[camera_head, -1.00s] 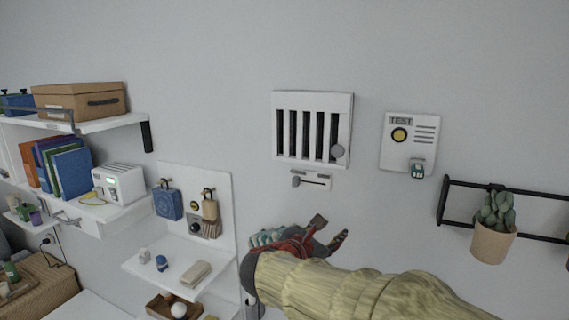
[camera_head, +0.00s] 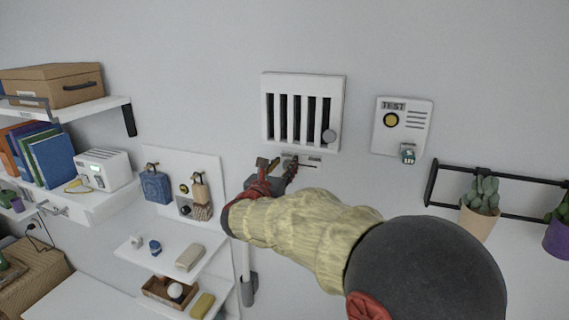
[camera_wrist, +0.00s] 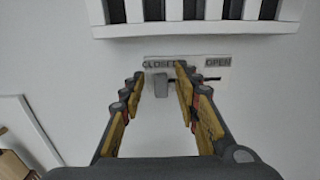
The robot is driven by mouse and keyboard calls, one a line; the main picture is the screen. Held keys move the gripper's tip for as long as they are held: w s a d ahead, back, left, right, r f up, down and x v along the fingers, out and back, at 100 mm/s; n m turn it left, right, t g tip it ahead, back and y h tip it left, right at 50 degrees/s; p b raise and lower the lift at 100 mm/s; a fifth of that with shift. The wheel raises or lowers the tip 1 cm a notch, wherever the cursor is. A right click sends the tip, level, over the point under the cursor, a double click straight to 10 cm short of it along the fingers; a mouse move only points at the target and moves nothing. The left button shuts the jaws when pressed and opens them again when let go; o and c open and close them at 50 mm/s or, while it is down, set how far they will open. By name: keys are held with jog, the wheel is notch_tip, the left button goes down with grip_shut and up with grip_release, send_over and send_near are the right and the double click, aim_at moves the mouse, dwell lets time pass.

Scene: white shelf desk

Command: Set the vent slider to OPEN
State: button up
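The vent (camera_head: 302,112) is a white wall box with dark vertical slots and a round grey knob. It also shows at the top of the wrist view (camera_wrist: 200,24). Below it is a slider plate labelled CLOSED on the left and OPEN on the right (camera_wrist: 217,63). The grey slider knob (camera_wrist: 161,86) sits under the CLOSED label, at the left of a dark slot. My gripper (camera_wrist: 160,75) is open, with one finger on each side of the knob in the wrist view. Contact cannot be told. In the head view my gripper (camera_head: 276,170) partly covers the plate.
A TEST panel (camera_head: 402,127) with a yellow button hangs right of the vent. A black rail (camera_head: 520,180) with potted plants is further right. The wall between vent and TEST panel is clear.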

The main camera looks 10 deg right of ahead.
jog(key=shift+w+d, duration=0.1)
jog(key=shift+w, duration=0.05)
jog(key=shift+c, duration=0.8)
grip_shut()
